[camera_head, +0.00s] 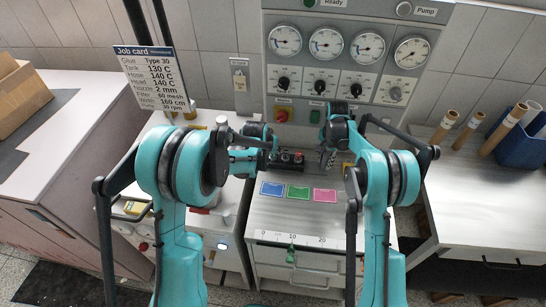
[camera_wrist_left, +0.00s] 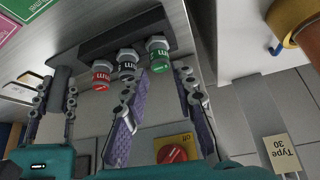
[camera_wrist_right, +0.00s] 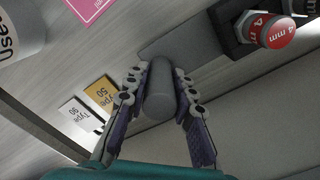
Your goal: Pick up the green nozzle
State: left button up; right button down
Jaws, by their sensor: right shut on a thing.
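The green nozzle (camera_wrist_left: 159,56) stands in a dark rack (camera_wrist_left: 110,36) beside a dark nozzle (camera_wrist_left: 127,64) and a red nozzle (camera_wrist_left: 102,74). My left gripper (camera_wrist_left: 162,108) is open, its fingers pointing towards the green nozzle with a gap before it; nothing is between them. In the head view the rack (camera_head: 290,163) sits on the worktop, partly behind my left gripper (camera_head: 271,147). My right gripper (camera_wrist_right: 154,92) is shut on a grey cylinder (camera_wrist_right: 160,88), right of the rack in the head view (camera_head: 327,156).
Blue (camera_head: 272,189), green (camera_head: 299,192) and pink (camera_head: 325,195) cards lie before the rack. A gauge panel (camera_head: 345,85) stands behind. A red knob (camera_wrist_left: 172,154) on a yellow plate is close to my left gripper. Type tags (camera_wrist_right: 99,94) lie near my right gripper.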

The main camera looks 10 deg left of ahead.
pick_arm(q)
jog(key=x, duration=0.4)
jog(key=shift+f, duration=0.25)
grip_shut()
jog(key=shift+r, duration=0.15)
notch_tip(320, 180, up, 14)
pick_arm(e)
jog(key=c, duration=1.2)
grip_release()
pick_arm(q)
jog(key=shift+r, duration=0.15)
pick_arm(e)
notch_tip(320, 180, up, 12)
